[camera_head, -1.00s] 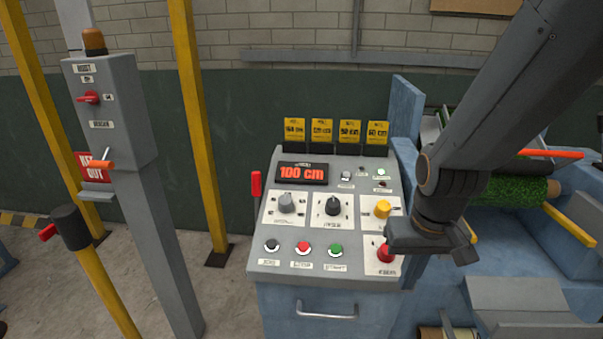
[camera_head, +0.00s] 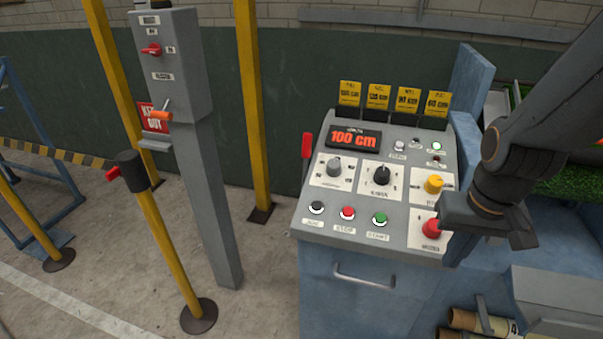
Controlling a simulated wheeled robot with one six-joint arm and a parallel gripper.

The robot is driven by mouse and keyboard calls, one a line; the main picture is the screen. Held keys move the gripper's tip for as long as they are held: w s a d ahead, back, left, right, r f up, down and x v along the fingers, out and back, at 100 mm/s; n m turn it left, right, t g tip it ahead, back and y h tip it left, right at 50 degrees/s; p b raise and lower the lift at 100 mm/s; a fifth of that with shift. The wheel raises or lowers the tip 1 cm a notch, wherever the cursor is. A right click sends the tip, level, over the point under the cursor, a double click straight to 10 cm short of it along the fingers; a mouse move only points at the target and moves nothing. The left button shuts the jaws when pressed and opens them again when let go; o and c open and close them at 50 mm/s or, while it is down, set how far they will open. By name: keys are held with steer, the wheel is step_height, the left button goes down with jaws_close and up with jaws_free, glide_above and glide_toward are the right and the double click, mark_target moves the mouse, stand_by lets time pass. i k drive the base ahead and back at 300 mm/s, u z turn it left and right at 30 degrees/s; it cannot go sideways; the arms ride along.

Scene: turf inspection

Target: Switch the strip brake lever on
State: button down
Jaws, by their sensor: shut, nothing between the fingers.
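A short lever with a red handle (camera_head: 306,150) stands upright at the left side of the grey control console (camera_head: 310,228). My gripper (camera_head: 488,222) is over the console's right edge, beside the red mushroom button (camera_head: 432,229) and well away from these levers. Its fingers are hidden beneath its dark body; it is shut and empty.
The console has a red "100 cm" display (camera_head: 354,139), several knobs and buttons, and a front handle (camera_head: 364,277). Yellow posts (camera_head: 254,110) and a short post with a black cap (camera_head: 130,170) stand at the left. Clear floor (camera_head: 262,270) lies between the grey post and console.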

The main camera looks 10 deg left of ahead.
mark_target(307, 138)
steer(key=z, duration=1.9)
steer(key=k, duration=1.2)
steer(key=u, duration=1.8)
steer(key=i, duration=0.55)
steer(key=z, duration=0.05)
